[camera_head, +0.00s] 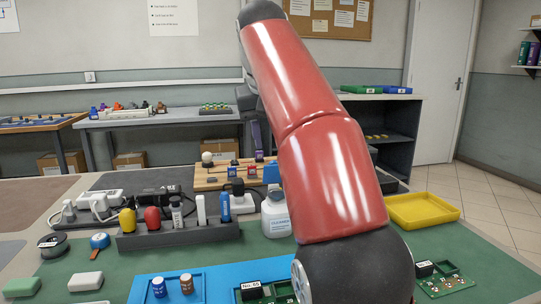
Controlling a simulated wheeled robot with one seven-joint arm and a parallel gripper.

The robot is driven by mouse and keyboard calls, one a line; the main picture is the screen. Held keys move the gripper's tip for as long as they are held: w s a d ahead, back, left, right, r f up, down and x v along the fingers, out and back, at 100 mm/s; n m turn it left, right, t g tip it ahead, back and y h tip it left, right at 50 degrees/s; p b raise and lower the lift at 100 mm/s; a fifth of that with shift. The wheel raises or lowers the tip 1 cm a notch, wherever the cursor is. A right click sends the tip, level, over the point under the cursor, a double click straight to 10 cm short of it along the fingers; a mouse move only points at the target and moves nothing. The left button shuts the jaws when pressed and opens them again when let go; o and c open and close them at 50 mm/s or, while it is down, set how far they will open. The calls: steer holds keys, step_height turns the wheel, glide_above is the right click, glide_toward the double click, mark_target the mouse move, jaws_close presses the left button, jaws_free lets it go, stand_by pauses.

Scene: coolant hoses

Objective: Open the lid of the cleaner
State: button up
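A white bottle with a printed label (276,214) stands on the green mat right of the dark rack; it may be the cleaner, but the label is too small to read. A blue piece (271,173) shows just above it, and I cannot tell whether it is its lid, on or apart. My red arm hides the right side of this spot.
A dark rack (150,238) holds several bottles and sticks. A wooden board (208,184) with small parts lies behind it. A blue tray (150,275) is in front, and an empty yellow tray (424,209) sits at the right. Some green mat is clear at the left.

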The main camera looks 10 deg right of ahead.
mark_target(272, 163)
steer(key=shift+x, duration=2.95)
jaws_close()
